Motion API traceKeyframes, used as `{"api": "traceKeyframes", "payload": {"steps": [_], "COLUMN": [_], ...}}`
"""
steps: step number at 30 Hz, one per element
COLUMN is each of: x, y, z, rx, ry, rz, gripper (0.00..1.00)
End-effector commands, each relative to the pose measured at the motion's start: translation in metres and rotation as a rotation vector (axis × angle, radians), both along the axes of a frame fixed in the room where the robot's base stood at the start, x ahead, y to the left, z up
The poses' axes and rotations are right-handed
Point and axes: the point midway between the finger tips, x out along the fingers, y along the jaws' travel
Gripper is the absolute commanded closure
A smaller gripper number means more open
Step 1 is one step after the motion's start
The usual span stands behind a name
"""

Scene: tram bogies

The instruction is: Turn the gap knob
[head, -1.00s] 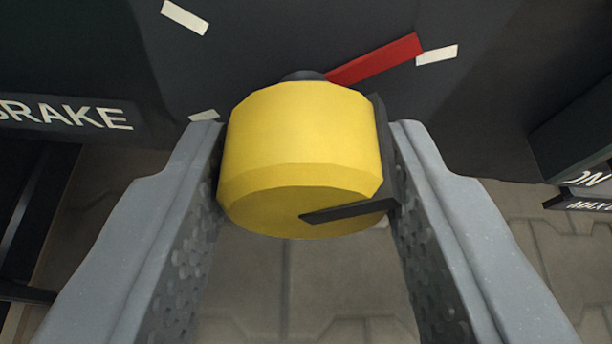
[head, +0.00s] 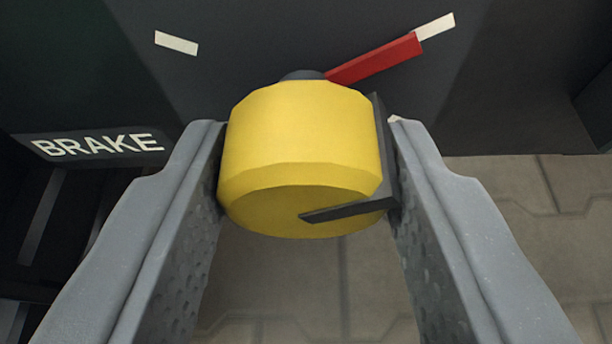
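The gap knob is a yellow faceted cylinder (head: 300,140) in the middle of the head view, with a dark pointer bar along its right side and front face. My gripper (head: 305,165) has one grey finger on each side of the knob, and both appear to touch it, the right one at the dark bar. A red pointer (head: 376,60) sticks out from behind the knob toward the upper right. Its tip meets a white mark (head: 436,27) on the dark panel. Another white mark (head: 176,43) is at the upper left. The knob's back is mostly hidden.
The dark panel (head: 270,35) fills the top of the view. A BRAKE label (head: 97,144) is at the left, above dark parts. Paved floor (head: 520,210) shows below and at the right.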

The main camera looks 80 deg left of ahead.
Motion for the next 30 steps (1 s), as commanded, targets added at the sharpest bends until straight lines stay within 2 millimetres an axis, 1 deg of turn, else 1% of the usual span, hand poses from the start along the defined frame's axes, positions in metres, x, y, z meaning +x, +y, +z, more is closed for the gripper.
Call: {"api": "traceKeyframes", "payload": {"steps": [1, 2, 3, 11, 14, 17, 20, 24, 30], "x": [0.004, 0.004, 0.004, 0.002, 0.000, -0.004, -0.009, -0.019, -0.031], "y": [-0.003, -0.003, -0.002, -0.001, -0.006, -0.016, -0.032, -0.058, -0.092], "z": [0.002, 0.002, 0.001, 0.001, 0.003, 0.007, 0.016, 0.027, 0.042], "rx": [0.001, 0.001, 0.000, 0.000, 0.000, -0.003, 0.001, -0.001, 0.001], "ry": [-0.003, -0.003, -0.003, -0.002, 0.000, 0.002, 0.001, 0.003, 0.000], "rz": [-0.009, -0.009, -0.008, -0.004, -0.004, -0.005, -0.007, -0.007, -0.007], "gripper": [0.51, 0.42, 0.41, 0.41, 0.41, 0.41, 0.41, 0.41, 0.41]}}
